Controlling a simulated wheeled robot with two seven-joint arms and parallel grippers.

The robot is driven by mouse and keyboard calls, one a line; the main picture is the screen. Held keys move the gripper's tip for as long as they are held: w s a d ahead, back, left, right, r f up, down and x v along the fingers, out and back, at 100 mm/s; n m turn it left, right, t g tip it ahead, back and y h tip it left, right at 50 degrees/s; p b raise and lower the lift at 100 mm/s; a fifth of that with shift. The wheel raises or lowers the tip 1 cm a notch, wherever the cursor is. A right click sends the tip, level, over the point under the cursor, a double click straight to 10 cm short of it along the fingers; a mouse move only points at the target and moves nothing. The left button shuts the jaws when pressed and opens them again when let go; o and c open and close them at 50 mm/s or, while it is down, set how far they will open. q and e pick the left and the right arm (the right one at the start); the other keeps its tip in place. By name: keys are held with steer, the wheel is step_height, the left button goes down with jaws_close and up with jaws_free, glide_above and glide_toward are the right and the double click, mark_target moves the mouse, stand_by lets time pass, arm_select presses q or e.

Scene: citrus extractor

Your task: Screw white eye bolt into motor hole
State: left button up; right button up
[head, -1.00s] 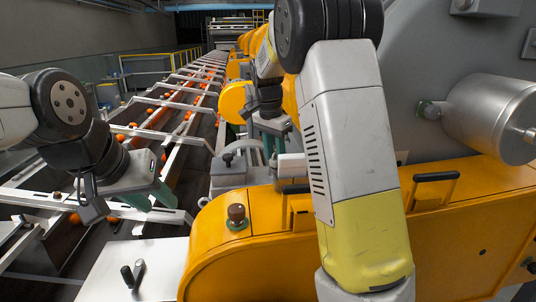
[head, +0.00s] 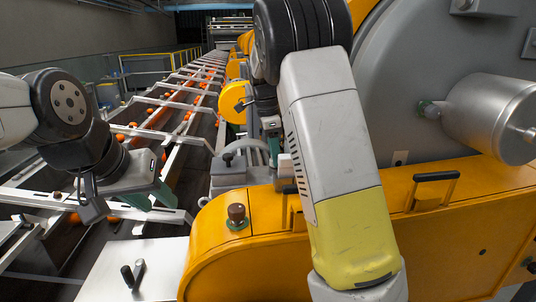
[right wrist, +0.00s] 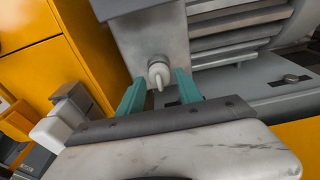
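The white eye bolt (right wrist: 158,74) shows in the right wrist view, pointing out from the flat face of a grey metal block on the motor (right wrist: 240,28), which has ribbed sides. The hole itself is hidden behind the bolt. My right gripper (right wrist: 160,84) is open, with one teal finger on each side of the bolt and a visible gap to both. In the head view my right gripper (head: 273,150) is partly hidden by my arm, and the bolt cannot be made out. My left gripper (head: 150,197) hangs at the left, its teal fingers apart and empty.
A yellow machine housing (head: 260,225) with black handles fills the front right. A silver cylinder (head: 490,118) sticks out at the right. A conveyor with oranges (head: 155,118) runs back on the left. A pale plate (head: 165,262) lies at the front.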

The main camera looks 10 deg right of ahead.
steer(key=n+t, duration=0.1)
steer(key=n, duration=0.4)
steer(key=shift+d+n, duration=0.1)
steer(key=shift+n, duration=0.3)
steer(key=n, duration=0.3)
steer(key=n+y, duration=0.1)
steer(key=n, duration=0.2)
steer(key=shift+t, duration=0.3)
steer(key=c, duration=0.7)
steer(key=m, duration=0.5)
steer(key=shift+f+h, duration=0.1)
steer(key=shift+h, duration=0.3)
steer(key=shift+c, duration=0.2)
steer(key=m, duration=0.3)
steer(key=m+g, duration=0.1)
steer(key=m, duration=0.3)
steer(key=shift+g, duration=0.3)
